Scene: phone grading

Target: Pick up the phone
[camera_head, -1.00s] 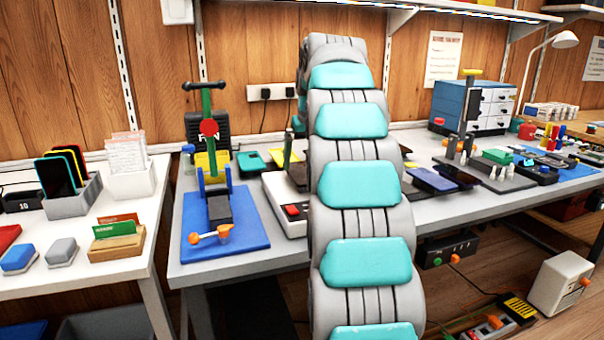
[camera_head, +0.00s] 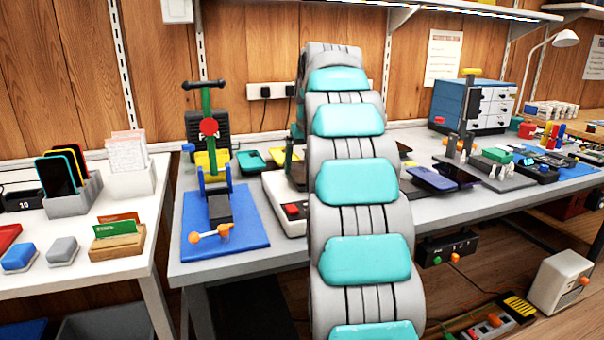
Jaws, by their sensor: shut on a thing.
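A blue-purple phone (camera_head: 433,179) lies at the middle of the long workbench, just right of my arm. A darker phone (camera_head: 460,175) lies beside it on the right. Several phones with coloured edges, one a dark phone with a teal edge (camera_head: 57,175), stand upright in a grey rack (camera_head: 72,204) on the left table. My grey and teal arm rises through the middle of the view and covers part of the bench. My gripper is hidden behind it, so I cannot see its fingers or anything in them.
A blue mat (camera_head: 250,228) with a green-handled press (camera_head: 208,150) stands left of my arm. A white device with a red button (camera_head: 293,210) sits partly behind the arm. Grey stands (camera_head: 490,172) and a blue drawer cabinet (camera_head: 450,103) are on the right.

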